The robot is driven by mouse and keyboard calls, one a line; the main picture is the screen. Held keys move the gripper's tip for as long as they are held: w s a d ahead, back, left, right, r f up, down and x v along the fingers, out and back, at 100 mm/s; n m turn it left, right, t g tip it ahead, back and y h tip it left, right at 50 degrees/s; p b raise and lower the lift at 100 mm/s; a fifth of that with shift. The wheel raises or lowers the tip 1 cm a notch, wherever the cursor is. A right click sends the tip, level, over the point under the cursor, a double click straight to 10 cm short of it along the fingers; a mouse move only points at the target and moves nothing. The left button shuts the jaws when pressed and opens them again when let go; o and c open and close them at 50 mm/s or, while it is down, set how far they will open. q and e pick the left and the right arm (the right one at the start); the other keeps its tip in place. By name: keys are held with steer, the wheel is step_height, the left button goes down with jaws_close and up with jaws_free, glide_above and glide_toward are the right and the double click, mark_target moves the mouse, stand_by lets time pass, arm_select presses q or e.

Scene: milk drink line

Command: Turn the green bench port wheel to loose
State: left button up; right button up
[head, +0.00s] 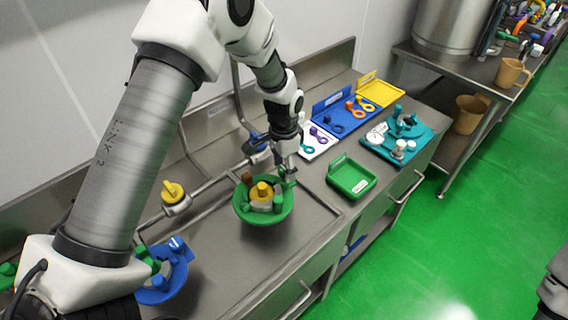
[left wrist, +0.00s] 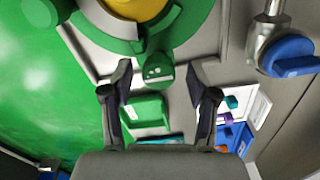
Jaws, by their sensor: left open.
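The green bench port wheel (head: 283,212) is a round green rim with upright lugs around a yellow centre cap (head: 262,190), set on the steel bench. In the left wrist view its green rim (left wrist: 185,30) fills the top, with the yellow centre (left wrist: 138,8). My left gripper (head: 288,172) is at the wheel's far right side. In the left wrist view its two fingers (left wrist: 160,88) are spread apart, with a green lug (left wrist: 158,72) of the wheel between the tips, not clasped. I cannot read any loose mark. My right gripper is out of view.
A blue port (head: 165,285) sits at lower left. A yellow-handled valve (head: 173,190) and a blue-handled valve (head: 256,143) stand on pipes behind. A green tray (head: 352,178), a teal tray (head: 420,142) and a blue tray (head: 340,122) lie to the right. Bare bench lies in front.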

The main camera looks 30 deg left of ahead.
arm_select(q)
steer(key=shift+s+r, duration=0.2)
steer(key=shift+c, duration=0.7)
steer(key=shift+s, duration=0.1)
steer(key=c, duration=0.5)
jaws_close()
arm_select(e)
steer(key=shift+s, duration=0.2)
